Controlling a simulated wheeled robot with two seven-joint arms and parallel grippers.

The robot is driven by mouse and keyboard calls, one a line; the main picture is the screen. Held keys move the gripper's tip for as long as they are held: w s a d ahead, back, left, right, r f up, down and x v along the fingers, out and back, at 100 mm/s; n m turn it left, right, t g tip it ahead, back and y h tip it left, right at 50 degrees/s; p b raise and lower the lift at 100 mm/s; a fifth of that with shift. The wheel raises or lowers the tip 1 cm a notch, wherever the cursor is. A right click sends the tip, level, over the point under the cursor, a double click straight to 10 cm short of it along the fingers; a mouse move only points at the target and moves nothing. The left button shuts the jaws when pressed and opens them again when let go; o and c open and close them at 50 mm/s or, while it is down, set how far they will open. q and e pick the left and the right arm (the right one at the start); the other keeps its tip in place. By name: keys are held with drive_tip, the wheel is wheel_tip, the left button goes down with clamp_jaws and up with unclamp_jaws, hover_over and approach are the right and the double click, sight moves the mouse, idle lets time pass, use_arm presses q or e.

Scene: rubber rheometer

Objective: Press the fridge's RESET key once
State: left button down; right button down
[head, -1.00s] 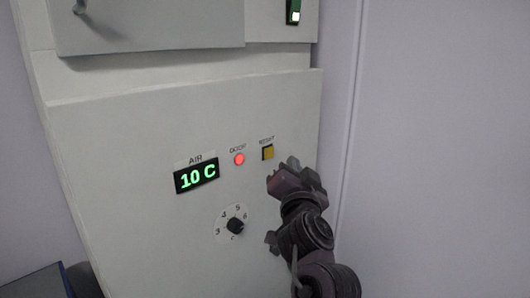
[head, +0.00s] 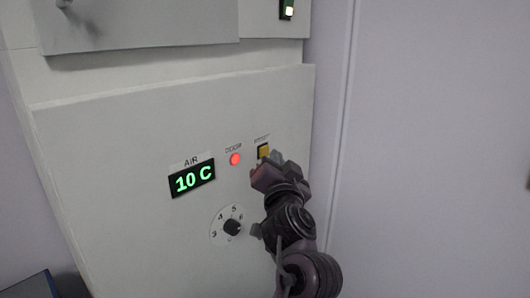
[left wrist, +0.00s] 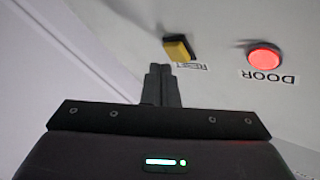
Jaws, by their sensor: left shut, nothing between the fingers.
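The yellow RESET key (head: 263,151) sits on the white front panel of the fridge (head: 120,150), right of the red DOOR light. My left gripper (head: 264,170) is shut and empty, just below the key in the head view, and its tip overlaps the key's lower edge there. In the left wrist view the shut fingertips (left wrist: 161,70) point toward the RESET key (left wrist: 179,47), with a small gap in the picture between them and the key. Whether they touch the panel cannot be told. My right gripper is not in view.
The red DOOR light (head: 235,159) is lit, close left of the key. A black dial (head: 231,228) sits below. A wall stands to the right.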

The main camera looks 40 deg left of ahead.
use_arm(q)
drive_tip(key=shift+w, duration=0.1)
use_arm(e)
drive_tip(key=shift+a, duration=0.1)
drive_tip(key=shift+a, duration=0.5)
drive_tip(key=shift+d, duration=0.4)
use_arm(q)
drive_tip(key=shift+a, duration=0.1)
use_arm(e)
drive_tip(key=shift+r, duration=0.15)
use_arm(q)
drive_tip(key=shift+a+p, duration=0.3)
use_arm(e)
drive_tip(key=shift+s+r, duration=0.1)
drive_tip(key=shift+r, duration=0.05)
